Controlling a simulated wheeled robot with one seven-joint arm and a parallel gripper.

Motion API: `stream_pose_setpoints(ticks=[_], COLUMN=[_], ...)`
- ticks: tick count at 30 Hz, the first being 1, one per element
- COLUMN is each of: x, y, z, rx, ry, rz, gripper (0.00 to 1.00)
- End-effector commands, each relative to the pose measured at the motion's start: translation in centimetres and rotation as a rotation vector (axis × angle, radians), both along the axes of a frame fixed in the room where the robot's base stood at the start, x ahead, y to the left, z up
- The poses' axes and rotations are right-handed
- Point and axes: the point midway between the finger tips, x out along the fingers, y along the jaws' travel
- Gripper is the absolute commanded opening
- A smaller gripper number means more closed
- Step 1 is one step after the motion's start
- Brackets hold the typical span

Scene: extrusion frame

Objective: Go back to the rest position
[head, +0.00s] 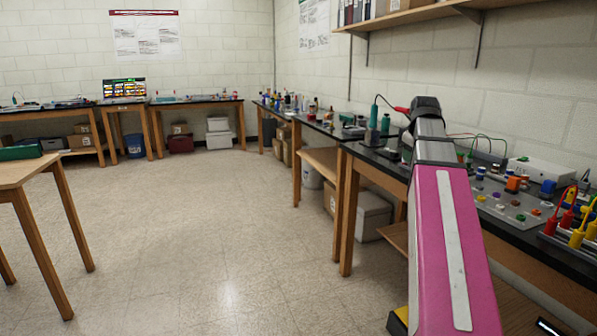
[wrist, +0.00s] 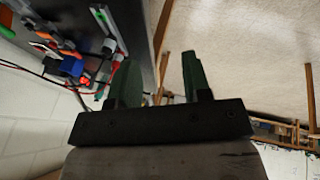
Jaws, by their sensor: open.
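In the wrist view my gripper (wrist: 157,75) is open, with two dark green fingers standing apart from a black crossbar. Nothing shows between the fingers; beyond them I see the edge of a dark bench and pale floor. In the head view my magenta and grey arm (head: 428,230) rises from the lower right and reaches out along the right-hand bench. Its dark far end (head: 426,108) appears over the bench in the picture. I cannot make out the fingers clearly there.
The dark right-hand bench (head: 510,212) carries coloured parts, red and yellow tools (head: 577,225) and a white box (head: 541,171). A shelf (head: 430,14) hangs above. A wooden table (head: 28,172) stands at left. The floor (head: 190,225) between is clear.

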Motion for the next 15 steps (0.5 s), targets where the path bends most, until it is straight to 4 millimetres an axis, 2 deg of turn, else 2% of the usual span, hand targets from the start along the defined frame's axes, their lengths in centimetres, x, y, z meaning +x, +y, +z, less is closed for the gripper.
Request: stream_pose_setpoints(ticks=[8, 15], x=[0.1, -0.5], y=[2.3, 5.8], z=[-6.2, -14.7], rx=[0.047, 0.104], ry=[0.042, 0.102], rz=[-0.053, -0.136], gripper=[0.44, 0.44])
